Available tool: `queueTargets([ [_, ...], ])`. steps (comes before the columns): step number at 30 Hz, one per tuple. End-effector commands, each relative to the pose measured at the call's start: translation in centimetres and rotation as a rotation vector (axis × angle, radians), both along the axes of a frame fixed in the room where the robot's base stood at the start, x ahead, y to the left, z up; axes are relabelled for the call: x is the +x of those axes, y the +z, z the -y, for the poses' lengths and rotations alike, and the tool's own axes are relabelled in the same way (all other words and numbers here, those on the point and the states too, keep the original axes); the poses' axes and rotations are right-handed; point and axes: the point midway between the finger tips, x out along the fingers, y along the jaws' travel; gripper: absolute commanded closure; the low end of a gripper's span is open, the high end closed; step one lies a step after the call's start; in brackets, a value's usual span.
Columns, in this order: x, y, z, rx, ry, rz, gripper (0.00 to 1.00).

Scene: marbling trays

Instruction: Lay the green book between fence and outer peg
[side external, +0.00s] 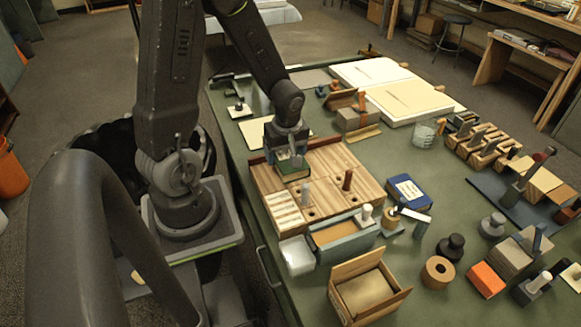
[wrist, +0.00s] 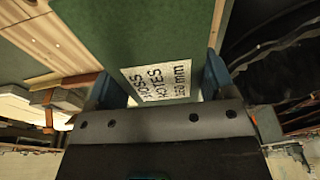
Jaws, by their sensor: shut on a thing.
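The green book (side external: 293,173) is in my gripper (side external: 291,158), over the far left part of the wooden board (side external: 325,160). In the wrist view its green cover (wrist: 150,35) has a white label reading "MOSS NOTES 150 mm" and sits between the two blue-grey fingers of my gripper (wrist: 160,84). A dark red peg (side external: 347,180) and a pale grey peg (side external: 306,192) stand upright on the board. I cannot tell whether the book touches the board.
A blue book (side external: 407,190) lies right of the board. White trays (side external: 400,95) lie behind. Green table is clear between the board and the blue book.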

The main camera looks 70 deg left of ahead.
Motion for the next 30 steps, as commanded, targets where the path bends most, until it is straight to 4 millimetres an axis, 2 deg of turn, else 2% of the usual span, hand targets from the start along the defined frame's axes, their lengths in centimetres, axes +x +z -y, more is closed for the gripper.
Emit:
queueTargets([
  [3,0.9,-0.7,0.7,0.000,-0.003,0.000,0.53],
  [7,1.1,-1.4,0.9,0.000,0.000,-0.002,0.53],
  [15,1.1,-4.6,0.9,0.000,0.001,-0.002,0.53],
  [30,1.1,-5.3,0.8,0.001,0.001,0.000,0.53],
])
